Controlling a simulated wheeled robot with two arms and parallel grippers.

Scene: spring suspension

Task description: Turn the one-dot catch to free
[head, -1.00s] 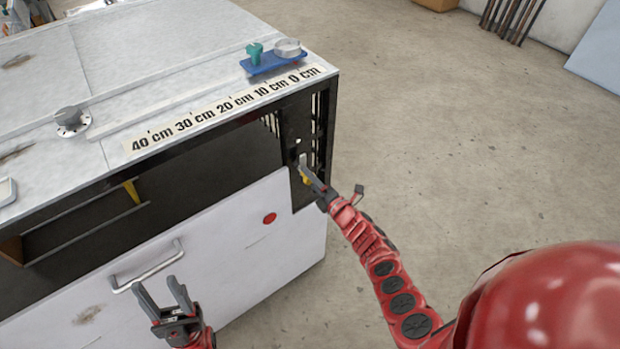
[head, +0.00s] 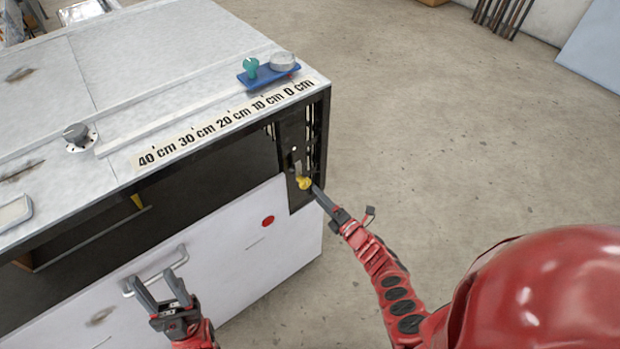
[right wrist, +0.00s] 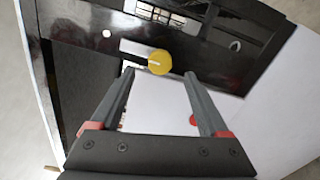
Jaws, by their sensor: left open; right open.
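A yellow round catch knob (head: 303,183) with a pale line across it sits on the black upright panel (head: 297,140) at the bench's right corner. In the right wrist view the knob (right wrist: 159,62) is just beyond and between my fingertips, apart from them. My right gripper (head: 316,189) is open and empty, close in front of the knob; its fingers also show in the right wrist view (right wrist: 158,73). White marks show on the black panel, but I cannot tell how many dots belong to this catch. My left gripper (head: 158,285) is open and empty by the drawer handle.
The white drawer front (head: 240,240) carries a metal handle (head: 155,268) and a red dot (head: 268,221). A centimetre scale (head: 225,122), a blue tray (head: 268,75) and a grey knob (head: 77,135) are on the bench top. The floor to the right is clear.

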